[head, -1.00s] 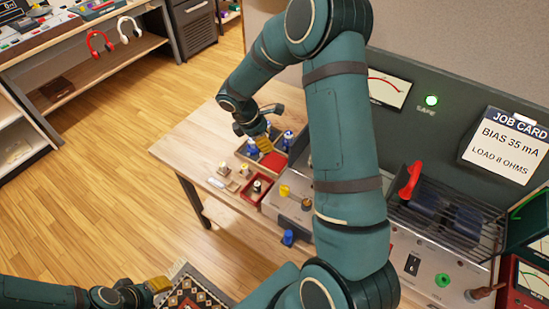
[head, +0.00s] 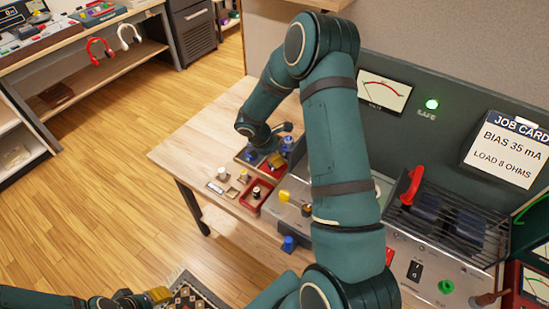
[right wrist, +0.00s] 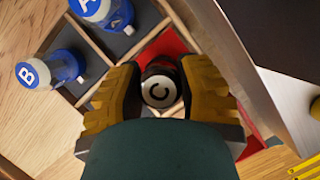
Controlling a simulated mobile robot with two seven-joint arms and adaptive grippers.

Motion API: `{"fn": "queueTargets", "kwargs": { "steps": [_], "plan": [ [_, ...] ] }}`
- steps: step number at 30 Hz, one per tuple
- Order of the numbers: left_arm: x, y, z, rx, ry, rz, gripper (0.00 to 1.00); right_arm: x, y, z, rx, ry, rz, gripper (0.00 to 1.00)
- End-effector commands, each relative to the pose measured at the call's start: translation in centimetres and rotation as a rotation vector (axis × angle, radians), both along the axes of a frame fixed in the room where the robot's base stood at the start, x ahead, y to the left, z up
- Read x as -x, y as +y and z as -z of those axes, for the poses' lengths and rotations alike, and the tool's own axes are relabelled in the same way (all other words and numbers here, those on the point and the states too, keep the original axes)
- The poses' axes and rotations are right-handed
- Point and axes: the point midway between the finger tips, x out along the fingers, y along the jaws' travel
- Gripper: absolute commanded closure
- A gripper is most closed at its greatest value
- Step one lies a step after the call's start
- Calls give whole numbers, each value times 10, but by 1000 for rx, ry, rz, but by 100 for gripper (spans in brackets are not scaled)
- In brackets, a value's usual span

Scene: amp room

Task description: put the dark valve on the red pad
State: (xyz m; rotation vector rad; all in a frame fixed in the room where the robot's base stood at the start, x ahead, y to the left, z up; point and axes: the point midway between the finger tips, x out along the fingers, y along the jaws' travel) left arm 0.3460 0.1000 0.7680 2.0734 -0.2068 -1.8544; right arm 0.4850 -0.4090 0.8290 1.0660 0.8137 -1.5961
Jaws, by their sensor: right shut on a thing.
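The dark valve (right wrist: 160,90), with a white top marked C, is held upright between the yellow fingers of my right gripper (right wrist: 160,98). In the right wrist view it is over the red pad (right wrist: 163,47), which lines one compartment of a divided tray. I cannot tell if the valve touches the pad. In the head view my right gripper (head: 270,160) is down at the tray and hides the valve and most of the pad. My left gripper (head: 150,298) is at the bottom left, away from the table; its finger gap is unclear.
Blue-banded valves A (right wrist: 92,8) and B (right wrist: 45,70) stand in neighbouring compartments. A red tray (head: 250,207) with a white-topped part sits in front. The metal amplifier chassis (head: 290,212) borders on the right. The table's left part (head: 190,140) is clear.

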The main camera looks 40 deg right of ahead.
Motion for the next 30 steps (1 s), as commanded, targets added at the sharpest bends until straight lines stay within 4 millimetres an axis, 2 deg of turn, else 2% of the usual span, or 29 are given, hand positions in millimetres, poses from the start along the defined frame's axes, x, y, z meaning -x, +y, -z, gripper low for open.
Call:
{"fn": "queueTargets", "kwargs": {
  "steps": [2, 12, 13, 15, 25, 30],
  "plan": [
    [1, 0, 2, 0, 1, 1, 52, 0, 0, 7, 0, 0, 0, 100],
    [1, 0, 4, 0, 2, 2, 52, 0, 0, 10, 0, -1, 1, 100],
    [1, 0, 4, 0, 2, 2, 52, 0, 0, 10, 0, -1, 1, 58],
    [1, 0, 4, 0, 2, 2, 52, 0, 0, 9, 0, -1, 1, 39],
    [1, 0, 2, 0, 2, 2, 52, 0, 0, 7, 0, -1, 1, 39],
    [0, 0, -2, 0, 0, 0, 52, -3, 5, -9, 0, -4, -1, 39]
  ]
}}
